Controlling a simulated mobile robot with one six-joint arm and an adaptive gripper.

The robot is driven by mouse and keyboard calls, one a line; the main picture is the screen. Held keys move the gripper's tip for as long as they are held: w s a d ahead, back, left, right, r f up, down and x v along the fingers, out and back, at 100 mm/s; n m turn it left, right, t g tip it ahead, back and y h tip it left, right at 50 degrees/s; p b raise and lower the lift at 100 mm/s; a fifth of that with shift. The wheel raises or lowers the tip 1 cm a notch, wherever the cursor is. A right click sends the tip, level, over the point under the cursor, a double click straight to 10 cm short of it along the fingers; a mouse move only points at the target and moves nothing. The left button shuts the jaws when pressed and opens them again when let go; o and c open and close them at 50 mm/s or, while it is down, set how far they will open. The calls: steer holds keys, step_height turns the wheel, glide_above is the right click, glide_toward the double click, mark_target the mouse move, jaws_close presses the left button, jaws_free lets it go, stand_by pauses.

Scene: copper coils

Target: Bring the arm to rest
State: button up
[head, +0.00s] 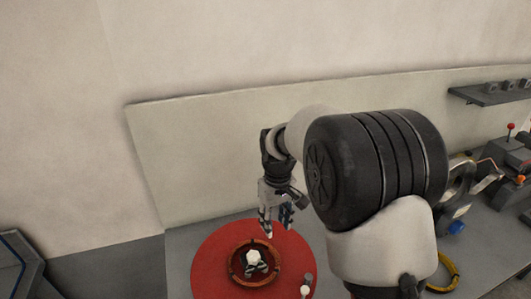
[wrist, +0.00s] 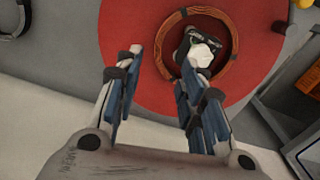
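My gripper (head: 277,226) hangs fingers-down in the head view, above the rear part of a red round mat (head: 207,270). In the wrist view my gripper (wrist: 158,78) has its two fingers well apart, with nothing between them. A copper-coloured ring (head: 235,277) lies on the red mat, in front of the gripper in the head view. A dark part with a white top (head: 254,259) sits inside the ring. In the wrist view the ring (wrist: 233,35) and the white-topped part (wrist: 201,54) are just beyond the right finger, and the gripper appears apart from them.
A machine with a red knob (head: 511,127) and a yellow ring (head: 447,270) are at the right. A wall shelf (head: 490,95) holds small grey blocks. A pale back panel (head: 200,150) stands behind the table. A small white-topped post (head: 305,290) stands by the mat's right edge.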

steer(key=s+d+r+m+t, duration=0.2)
steer(key=s+d+r, duration=0.3)
steer(key=s+r, duration=0.75)
steer(key=s+d+r+m+t, duration=0.1)
steer(key=s+d+m+t, duration=0.1)
steer(key=s, duration=1.4)
steer(key=shift+d+m+t, duration=0.3)
steer(key=shift+d+m, duration=0.3)
steer(key=shift+d, duration=0.15)
